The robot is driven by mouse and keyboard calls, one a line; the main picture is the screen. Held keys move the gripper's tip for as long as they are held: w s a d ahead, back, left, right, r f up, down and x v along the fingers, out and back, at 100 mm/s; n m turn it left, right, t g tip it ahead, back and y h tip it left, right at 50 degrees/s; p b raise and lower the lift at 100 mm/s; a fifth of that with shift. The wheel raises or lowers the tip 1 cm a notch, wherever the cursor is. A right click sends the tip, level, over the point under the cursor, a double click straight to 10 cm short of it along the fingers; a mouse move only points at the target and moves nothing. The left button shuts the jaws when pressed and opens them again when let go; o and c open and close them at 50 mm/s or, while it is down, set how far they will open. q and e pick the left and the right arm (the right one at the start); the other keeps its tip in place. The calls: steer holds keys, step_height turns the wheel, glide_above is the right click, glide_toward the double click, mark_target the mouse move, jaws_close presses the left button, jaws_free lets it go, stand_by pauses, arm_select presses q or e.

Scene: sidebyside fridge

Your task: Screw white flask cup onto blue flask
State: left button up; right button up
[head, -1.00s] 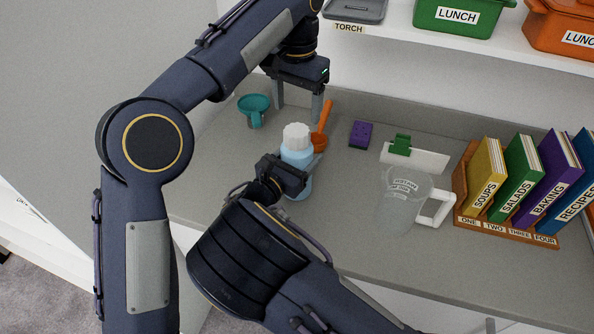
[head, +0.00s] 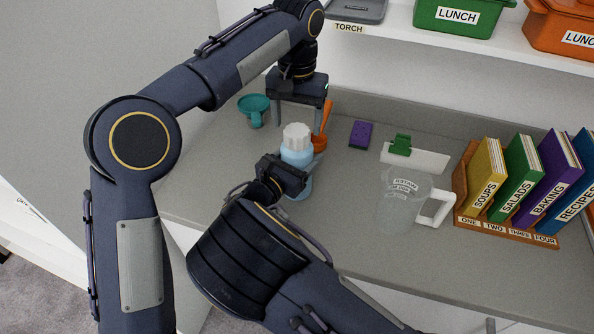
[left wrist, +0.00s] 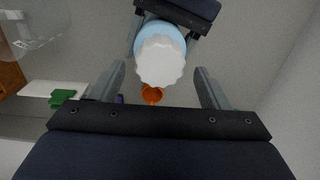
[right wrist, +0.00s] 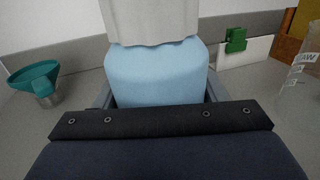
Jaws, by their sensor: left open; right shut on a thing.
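The blue flask (head: 297,156) stands upright on the grey counter, and the white cup (head: 296,137) sits on its top. Whether the cup is threaded tight cannot be told. My right gripper (head: 284,178) is shut on the blue flask, whose body fills the space between the fingers in the right wrist view (right wrist: 157,78). My left gripper (head: 298,118) is open and empty, pointing down above and just behind the cup. In the left wrist view the white cup (left wrist: 160,62) shows just beyond the open fingers, not between them.
A teal funnel (head: 254,108) stands left of the flask. A purple sponge (head: 361,134), a green clip (head: 401,145), a clear jug (head: 402,200) and a book rack (head: 505,232) stand to the right. A shelf (head: 400,38) hangs above.

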mark_target(297, 130)
arm_select(q)
steer(key=shift+f, duration=1.8)
steer(key=c, duration=1)
steer(key=o, duration=1.2)
steer(key=shift+c, duration=0.2)
steer(key=shift+r, duration=0.15)
step_height(297, 130, up, 12)
